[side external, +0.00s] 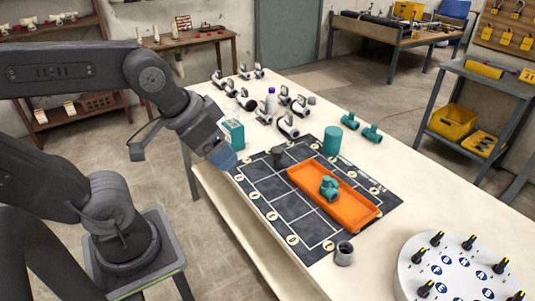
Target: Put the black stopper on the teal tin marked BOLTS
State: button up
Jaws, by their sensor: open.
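A small dark cylinder (278,154), which looks like the black stopper, stands on the far part of the dark gridded mat. A teal cylinder (332,140) stands upright at the mat's far right edge. A teal box-like container (233,132) with a pale top stands just behind my gripper and is partly covered by it. No BOLTS lettering is readable, so I cannot tell which is the tin. My gripper (226,160) is open, pointing down over the table's left edge, left of the dark cylinder and apart from it. Its fingertips look bluish and are hard to make out.
An orange tray (357,210) holding a teal fitting (328,188) lies on the mat (285,206). A grey ring-like piece (343,254) stands at the front. Several pipe fittings crowd the table's far end. A round white board (462,270) with black knobs is at front right.

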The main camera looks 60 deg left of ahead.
jog(key=w+a+f+m+g+y, duration=0.3)
jog(key=w+m, duration=0.2)
jog(key=w, duration=0.3)
jog(key=w+a+f+m+g+y, duration=0.2)
jog(key=w+a+m+y, duration=0.15)
jog(key=w, duration=0.45)
jog(key=m+y, duration=0.7)
jog(key=m, duration=0.3)
send_near(281, 153)
jog(key=shift+n+g, duration=0.25)
jog(key=shift+g, duration=0.05)
jog(key=x, duration=0.7)
jog(key=shift+w+a+r, duration=0.25)
jog(key=shift+w, duration=0.05)
jog(key=shift+f+x, duration=0.15)
jog(key=shift+x, duration=1.15)
jog(key=shift+f+x, duration=0.15)
jog(key=shift+x, duration=1.15)
jog(key=shift+d, duration=0.1)
jog(key=shift+c, duration=0.5)
jog(key=c, duration=1)
